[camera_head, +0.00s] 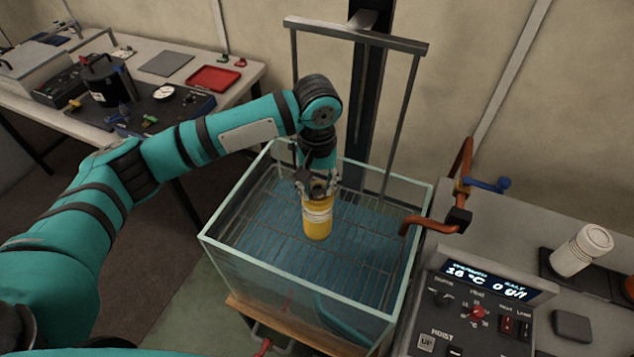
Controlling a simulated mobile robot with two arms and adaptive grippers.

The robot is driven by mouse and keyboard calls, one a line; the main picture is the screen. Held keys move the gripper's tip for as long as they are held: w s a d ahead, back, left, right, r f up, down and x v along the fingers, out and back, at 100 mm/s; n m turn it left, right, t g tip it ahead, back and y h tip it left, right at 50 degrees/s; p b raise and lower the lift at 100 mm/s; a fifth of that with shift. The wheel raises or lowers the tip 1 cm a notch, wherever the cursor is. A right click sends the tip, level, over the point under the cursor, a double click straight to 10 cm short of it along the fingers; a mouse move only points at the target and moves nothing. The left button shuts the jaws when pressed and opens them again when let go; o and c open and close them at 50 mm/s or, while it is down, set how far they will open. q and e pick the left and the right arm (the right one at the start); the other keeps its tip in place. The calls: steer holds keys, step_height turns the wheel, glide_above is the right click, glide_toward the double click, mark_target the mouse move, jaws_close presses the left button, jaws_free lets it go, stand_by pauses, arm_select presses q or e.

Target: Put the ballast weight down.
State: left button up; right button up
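The ballast weight, a yellow cylinder with a pale band (318,224), is upright over the glass tank (212,245). My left gripper (318,190) reaches down from above, with its fingers on both sides of the weight's top, and is shut on it. Below the weight are a wire rack (268,248) and blue water inside the tank. I cannot tell whether the weight's bottom touches the rack. My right gripper is not in view.
A metal hoist frame (357,33) rises behind the tank. A copper pipe with a blue-handled valve (485,185) reaches over the right rim. A control panel (485,290) and a white cylinder (581,250) stand at right. A red tray (214,78) lies on the left bench.

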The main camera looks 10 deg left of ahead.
mark_target(318, 188)
arm_select(q)
steer(key=o, duration=0.4)
steer(key=shift+s+f, duration=0.25)
steer(key=shift+f, duration=0.45)
steer(key=shift+o, duration=0.2)
steer(key=shift+w, duration=0.1)
steer(key=shift+r+b, duration=0.3)
steer(key=shift+b, duration=0.05)
step_height(318, 188, up, 13)
steer(key=b, duration=0.2)
steer(key=shift+w, duration=0.15)
